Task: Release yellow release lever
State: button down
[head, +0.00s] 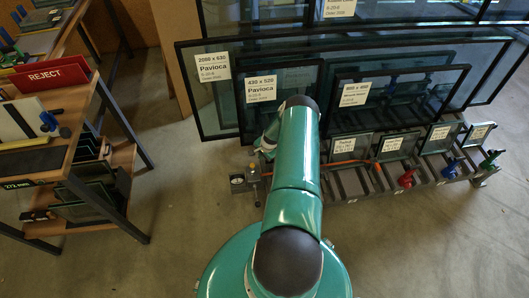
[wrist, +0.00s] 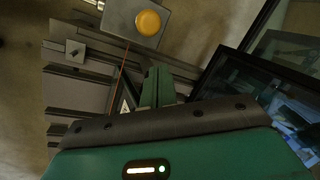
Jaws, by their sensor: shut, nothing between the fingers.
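The yellow release lever shows in the wrist view as a round yellow knob (wrist: 148,22) on a grey metal block (wrist: 122,18) at the top. In the head view a small orange-yellow knob (head: 251,166) stands on a block at the left end of the rack, just left of my arm. My gripper (wrist: 158,72) is shut and empty in the wrist view. Its green fingers point toward the block and appear below the knob in the picture, apart from it. In the head view my own arm hides most of my gripper.
A dark slotted rack (head: 350,184) holds several small framed panes and coloured clamps, including a red one (head: 406,178). Large framed glass panes (head: 400,95) lean behind it. A wooden bench with a red REJECT sign (head: 47,76) stands left. The concrete floor (head: 190,190) between is clear.

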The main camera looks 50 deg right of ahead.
aim_at(252, 167)
jog(key=shift+w+a+f, duration=0.1)
jog(key=shift+a+f, duration=0.05)
jog(key=shift+a, duration=0.55)
jog(key=shift+w+a+f, duration=0.1)
jog(key=shift+a, duration=0.55)
jog(key=shift+s+a, duration=0.4)
jog(key=shift+s, duration=0.1)
jog(key=shift+s+a, duration=0.1)
jog(key=shift+s+a+t+h, duration=0.2)
jog(key=shift+s+t+h, duration=0.05)
jog(key=shift+t+h, duration=0.3)
jog(key=shift+s+a+t+h, duration=0.25)
jog(key=shift+t+h, duration=0.2)
jog(key=shift+t, duration=0.2)
jog(key=shift+s+a+f, duration=0.25)
jog(key=shift+s+a, duration=0.2)
jog(key=shift+s+a+f, duration=0.2)
jog(key=shift+s+a, duration=0.2)
jog(key=shift+s, duration=0.05)
jog(key=shift+w+d, duration=0.1)
jog(key=shift+w, duration=0.1)
